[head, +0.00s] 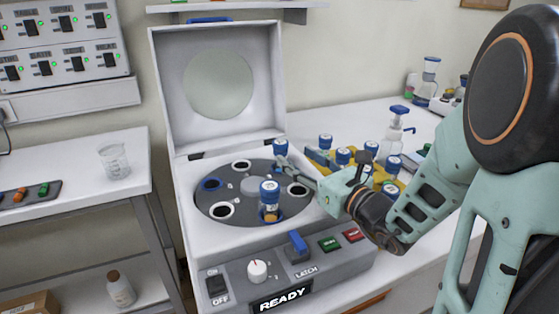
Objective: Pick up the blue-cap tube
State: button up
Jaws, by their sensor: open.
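The open centrifuge (185,250) has a dark round rotor (228,178) with several numbered slots. One blue-cap tube (269,201) stands upright in the rotor's front slot, with amber content. Another blue-cap tube (280,147) shows at the rotor's back right, by my fingertips; its lower part is hard to make out. More blue-cap tubes (343,156) stand in a yellow rack (321,156) to the right, partly hidden by my arm. My gripper (298,164) is open and reaches in from the right over the rotor's right side. I cannot tell whether its fingers touch the tube.
The raised lid (165,90) stands behind the rotor. The front panel has a knob (257,271), a blue latch (297,243) and a READY display (281,299). A beaker (115,161) stands on the left table. A blue-topped bottle (397,130) stands behind the rack.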

aim_at(285, 149)
jog(key=x, duration=0.7)
jog(key=shift+w+a, duration=0.2)
jog(key=shift+w, duration=0.1)
jog(key=shift+c, duration=0.5)
jog(key=c, duration=1.2)
